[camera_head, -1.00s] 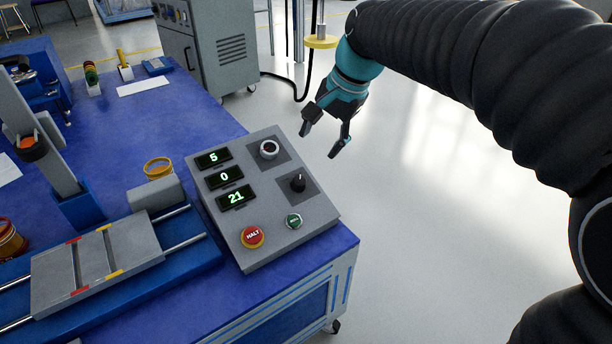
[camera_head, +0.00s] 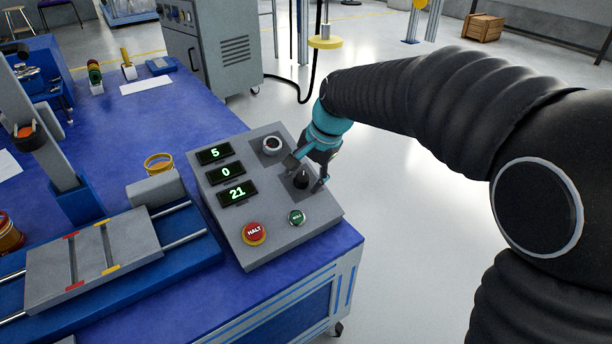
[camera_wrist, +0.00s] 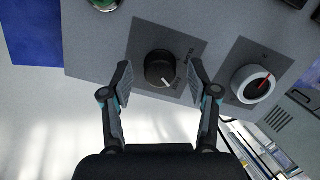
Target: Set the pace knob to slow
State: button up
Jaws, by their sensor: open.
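The grey control panel (camera_head: 275,235) stands at the desk's right end. A black knob (camera_wrist: 160,66) sits on a dark square plate; its white pointer line points to the lower right in the wrist view. I cannot read which knob is labelled pace. My gripper (camera_head: 305,177) is open at the black knob, one finger on each side, with gaps visible in the wrist view.
Green displays (camera_head: 227,172) read 5, 0 and 21. A red HALT button (camera_head: 254,233) and a green button (camera_head: 296,217) sit near the panel's front edge. A sliding-plate rig (camera_head: 100,255) stands left of the panel. The floor to the right is clear.

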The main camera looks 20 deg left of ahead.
jog(key=c, duration=1.1)
jog(key=shift+d+f, duration=0.1)
jog(key=shift+d, duration=0.05)
grip_shut()
